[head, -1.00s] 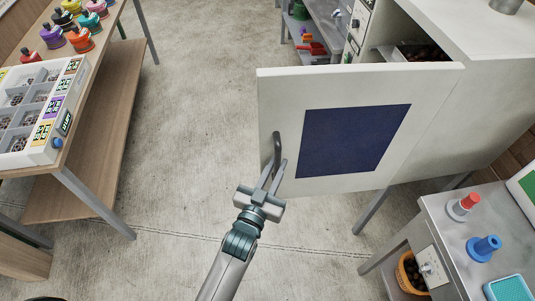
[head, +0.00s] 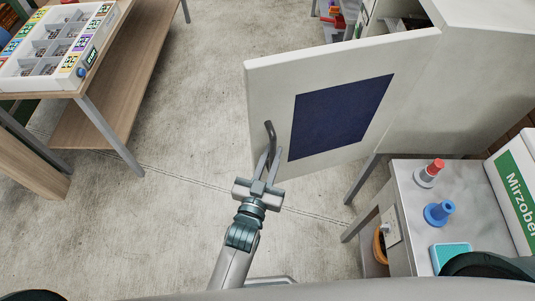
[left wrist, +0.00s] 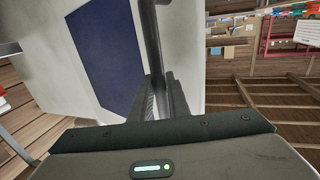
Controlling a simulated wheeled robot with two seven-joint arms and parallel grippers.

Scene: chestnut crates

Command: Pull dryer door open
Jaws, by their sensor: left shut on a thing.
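The dryer door (head: 262,95) is a white panel with a dark blue square (head: 340,115), and it stands swung well open from the white dryer body (head: 455,90). Its grey bar handle (head: 269,132) is near the door's free edge. My left gripper (head: 267,162) is shut on the lower part of the handle. In the left wrist view the handle (left wrist: 150,40) runs down between the fingers (left wrist: 158,98), with the door (left wrist: 185,60) behind it. The dryer's inside is mostly hidden behind the door. My right gripper is not in view.
A wooden table (head: 112,60) with a compartment tray (head: 75,72) stands at the left. A grey side table (head: 400,180) at the right holds a red-topped piece (head: 432,172), a blue piece (head: 438,213) and a teal tray (head: 452,256). The floor (head: 200,110) between is clear.

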